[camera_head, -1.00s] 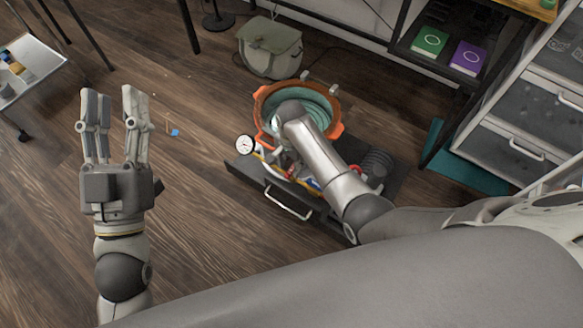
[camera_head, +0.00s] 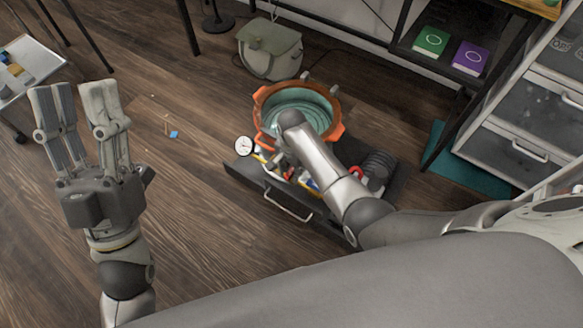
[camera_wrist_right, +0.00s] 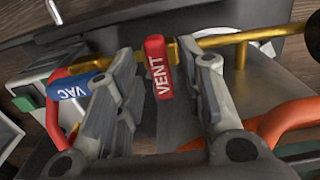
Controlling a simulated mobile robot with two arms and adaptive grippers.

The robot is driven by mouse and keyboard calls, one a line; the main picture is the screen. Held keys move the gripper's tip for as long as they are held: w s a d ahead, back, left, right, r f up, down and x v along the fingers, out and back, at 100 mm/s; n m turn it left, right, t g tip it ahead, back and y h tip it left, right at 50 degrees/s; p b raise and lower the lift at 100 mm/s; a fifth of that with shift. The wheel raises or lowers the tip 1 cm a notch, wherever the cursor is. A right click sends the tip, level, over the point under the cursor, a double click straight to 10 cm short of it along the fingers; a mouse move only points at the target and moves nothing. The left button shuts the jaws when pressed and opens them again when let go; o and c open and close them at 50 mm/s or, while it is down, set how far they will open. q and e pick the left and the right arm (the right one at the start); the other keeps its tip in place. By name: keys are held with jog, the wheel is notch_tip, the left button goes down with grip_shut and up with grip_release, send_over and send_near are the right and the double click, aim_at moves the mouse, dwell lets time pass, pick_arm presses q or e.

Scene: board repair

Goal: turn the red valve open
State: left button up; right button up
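The red valve handle (camera_wrist_right: 158,68), marked VENT, stands on a brass pipe (camera_wrist_right: 240,38) in the right wrist view. A blue handle (camera_wrist_right: 72,90) marked VAC is to its left. My right gripper (camera_wrist_right: 163,52) is open, with its fingers on either side of the red handle and a visible gap to each. In the head view my right forearm hides most of this gripper and the red handle. My left gripper (camera_head: 77,98) is open and empty above the floor, far left of the valve.
The valves sit on a dark wheeled-looking base (camera_head: 245,172) with a metal handle (camera_head: 287,207). An orange-rimmed pot (camera_head: 338,104) stands behind, and a white gauge (camera_head: 243,146) is on the left. A green bag (camera_head: 270,50) is further back.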

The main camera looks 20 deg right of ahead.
grip_shut()
